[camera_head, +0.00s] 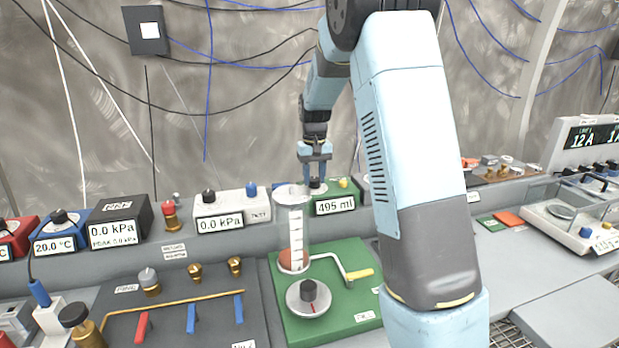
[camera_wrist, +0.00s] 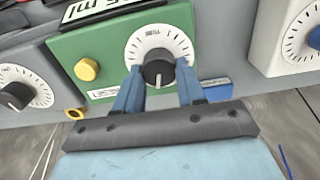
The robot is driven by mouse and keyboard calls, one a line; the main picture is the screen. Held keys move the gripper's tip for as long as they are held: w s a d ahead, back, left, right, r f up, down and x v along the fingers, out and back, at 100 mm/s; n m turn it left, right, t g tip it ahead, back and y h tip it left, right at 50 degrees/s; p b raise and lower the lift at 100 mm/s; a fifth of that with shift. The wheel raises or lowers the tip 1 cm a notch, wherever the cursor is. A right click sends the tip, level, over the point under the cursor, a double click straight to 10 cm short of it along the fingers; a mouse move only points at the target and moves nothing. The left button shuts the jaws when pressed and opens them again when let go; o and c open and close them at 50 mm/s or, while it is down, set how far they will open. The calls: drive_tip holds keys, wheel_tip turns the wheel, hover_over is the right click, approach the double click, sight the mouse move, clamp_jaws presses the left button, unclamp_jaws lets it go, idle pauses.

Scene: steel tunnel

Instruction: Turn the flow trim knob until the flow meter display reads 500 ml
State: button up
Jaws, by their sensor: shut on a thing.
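The flow meter is a green box on the shelf, with a white display (camera_head: 335,205) in the head view. It reads 495 ml or 405 ml; the middle digit is hard to tell. The dark flow trim knob (camera_wrist: 158,75) sits in a white graduated dial (camera_wrist: 150,45) on the green box (camera_wrist: 80,50). My gripper (camera_head: 315,177) reaches down over the box from above. In the wrist view, the blue fingers of my gripper (camera_wrist: 159,78) are on either side of the knob, shut on it. The fingers partly cover the dial's lower edge.
A yellow button (camera_wrist: 86,69) is on the same box. A clear graduated cylinder (camera_head: 293,225) stands in front of the meter. Cables hang along the back wall.

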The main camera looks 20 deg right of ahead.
sight(314, 178)
drive_tip(key=shift+m, duration=1.2)
drive_tip(key=o, duration=1.1)
drive_tip(key=shift+c, duration=0.2)
wheel_tip(314, 178, up, 14)
drive_tip(key=shift+f, duration=0.15)
